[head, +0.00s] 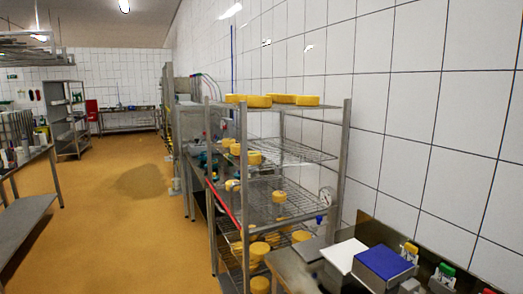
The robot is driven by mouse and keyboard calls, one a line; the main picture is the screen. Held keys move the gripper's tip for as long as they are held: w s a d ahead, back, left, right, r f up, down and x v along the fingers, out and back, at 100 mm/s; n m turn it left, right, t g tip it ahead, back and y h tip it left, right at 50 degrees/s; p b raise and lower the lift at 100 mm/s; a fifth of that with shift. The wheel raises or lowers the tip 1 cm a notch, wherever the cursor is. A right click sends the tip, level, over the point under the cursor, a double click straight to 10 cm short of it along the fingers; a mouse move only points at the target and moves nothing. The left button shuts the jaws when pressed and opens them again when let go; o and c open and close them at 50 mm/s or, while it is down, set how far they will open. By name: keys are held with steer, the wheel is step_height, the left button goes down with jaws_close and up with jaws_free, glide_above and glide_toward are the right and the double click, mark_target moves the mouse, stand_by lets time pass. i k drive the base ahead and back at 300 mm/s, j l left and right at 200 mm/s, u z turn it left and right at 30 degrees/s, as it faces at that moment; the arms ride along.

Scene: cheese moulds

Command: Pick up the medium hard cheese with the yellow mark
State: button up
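Several yellow cheese wheels stand on a metal wire rack in the middle of the head view. A row of cheeses (259,101) is on the top shelf, with more to its right (307,100). Another cheese (254,158) is on the shelf below. A single small cheese (279,197) is on the middle shelf. More cheeses (258,251) sit on the lower shelves. The marks are too small to read, so I cannot tell which cheese has the yellow mark or is medium hard. My gripper is not in view.
The rack's upright post (344,150) stands near the tiled wall. At the front right, a metal table (300,272) holds a blue-topped box (385,262), a white board (345,255) and containers with coloured caps (446,270). The yellow floor (120,235) to the left is clear.

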mark_target(234, 148)
steer(key=i+j+z, duration=0.3)
steer(key=j+z, duration=0.3)
steer(key=i+j+z, duration=0.3)
steer(key=j+z, duration=0.25)
steer(key=j, duration=0.25)
steer(key=j+z, duration=0.3)
steer(key=j, duration=0.1)
